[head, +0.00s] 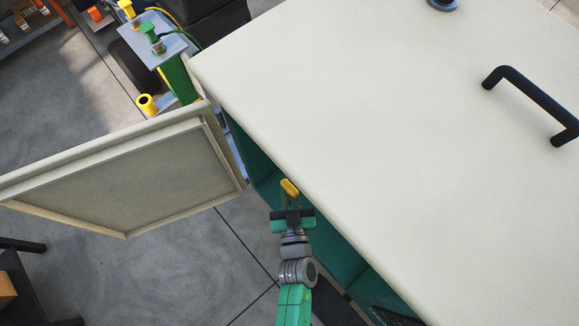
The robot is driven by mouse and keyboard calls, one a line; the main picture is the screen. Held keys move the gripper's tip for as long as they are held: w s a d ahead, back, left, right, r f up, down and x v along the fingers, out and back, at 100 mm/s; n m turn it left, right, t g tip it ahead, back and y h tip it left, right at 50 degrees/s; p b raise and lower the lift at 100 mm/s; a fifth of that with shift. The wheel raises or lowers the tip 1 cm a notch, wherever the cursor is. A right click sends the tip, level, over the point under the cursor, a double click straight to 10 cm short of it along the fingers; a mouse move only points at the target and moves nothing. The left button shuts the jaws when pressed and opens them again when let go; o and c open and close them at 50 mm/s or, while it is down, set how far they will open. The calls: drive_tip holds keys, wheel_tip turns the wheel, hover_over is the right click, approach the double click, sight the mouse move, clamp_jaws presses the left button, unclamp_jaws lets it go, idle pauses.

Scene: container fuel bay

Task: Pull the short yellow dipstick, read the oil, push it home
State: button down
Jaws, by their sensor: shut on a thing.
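A yellow handle (290,187), apparently the short dipstick's, shows at the tips of my gripper (291,201). My gripper is shut on it, at the open side of a large cream cabinet (400,130). The handle is tilted in the picture. The rest of the dipstick is hidden, so I cannot tell how far it sits in its tube or see any oil mark.
A cream door (120,175) stands swung open to the left of my gripper. The cabinet top overhangs on the right, with a black handle (530,105) on it. A blue-grey stand (155,48) with green and yellow fittings is behind. Grey floor lies lower left.

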drive_tip(key=s+p, duration=0.2)
drive_tip(key=s, duration=0.7)
drive_tip(key=shift+s+r+p, duration=0.3)
drive_tip(key=shift+r+p, duration=0.1)
drive_tip(key=shift+r, duration=0.05)
idle(0.5)
